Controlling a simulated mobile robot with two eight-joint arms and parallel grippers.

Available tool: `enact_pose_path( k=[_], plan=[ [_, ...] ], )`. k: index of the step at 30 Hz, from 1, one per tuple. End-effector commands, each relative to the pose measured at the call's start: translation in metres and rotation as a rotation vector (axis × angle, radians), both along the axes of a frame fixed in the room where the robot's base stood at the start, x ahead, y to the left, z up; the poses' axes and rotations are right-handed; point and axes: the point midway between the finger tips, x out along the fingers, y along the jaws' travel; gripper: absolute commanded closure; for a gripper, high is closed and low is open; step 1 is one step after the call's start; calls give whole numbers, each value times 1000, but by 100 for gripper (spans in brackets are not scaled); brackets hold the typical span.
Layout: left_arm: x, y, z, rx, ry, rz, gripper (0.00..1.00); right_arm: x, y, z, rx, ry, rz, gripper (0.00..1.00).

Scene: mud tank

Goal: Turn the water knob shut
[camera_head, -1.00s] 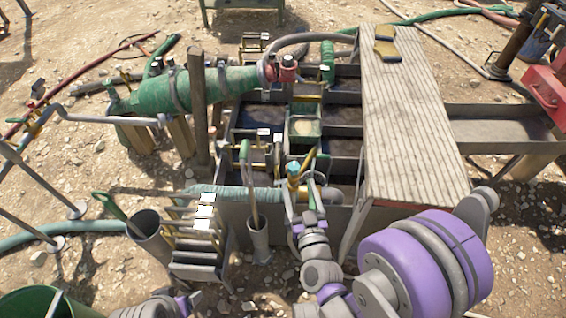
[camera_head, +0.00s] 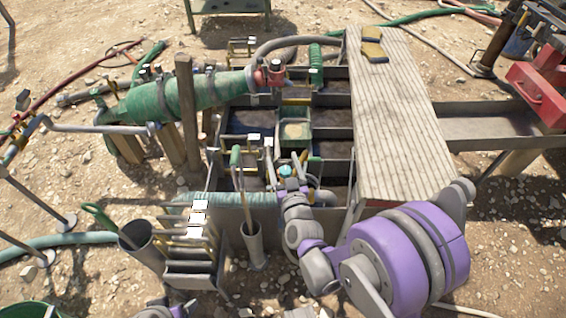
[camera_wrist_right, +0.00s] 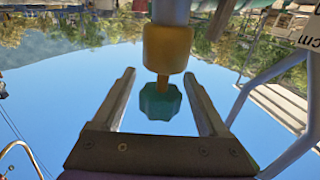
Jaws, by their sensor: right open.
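The water knob is a small teal, lobed knob (camera_head: 285,170) at the near side of the dark tank. In the right wrist view the knob (camera_wrist_right: 160,104) sits under a yellow valve body (camera_wrist_right: 167,48) on a grey pipe. My right gripper (camera_head: 284,158) is open around it. In the right wrist view, its two fingers (camera_wrist_right: 160,76) stand on either side of the knob, with a gap of sky on both sides. Part of my left arm shows at the bottom edge of the head view; its gripper is out of sight.
A wooden plank walkway (camera_head: 400,125) with yellow-brown gloves (camera_head: 373,47) lies right of the tank. A grey tube with a handled tool (camera_head: 252,245) and a rack (camera_head: 190,265) stand close on the left. A green pipe (camera_head: 190,97) crosses behind. Gravelly ground surrounds these.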

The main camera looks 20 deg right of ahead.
Motion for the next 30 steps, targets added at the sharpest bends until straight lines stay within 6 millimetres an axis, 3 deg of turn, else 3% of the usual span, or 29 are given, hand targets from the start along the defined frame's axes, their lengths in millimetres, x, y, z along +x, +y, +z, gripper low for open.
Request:
enact_pose_path(
  k=[2, 13, 30],
  plan=[
    [0, 0, 0, 0, 0, 0, 24, 0, 0, 0, 0, 0, 0, 31],
    [0, 0, 0, 0, 0, 0, 24, 0, 0, 0, 0, 0, 0, 98],
    [0, 0, -1, 0, 0, 0, 24, -1, -1, 0, 1, 0, -67, 100]
  ],
)
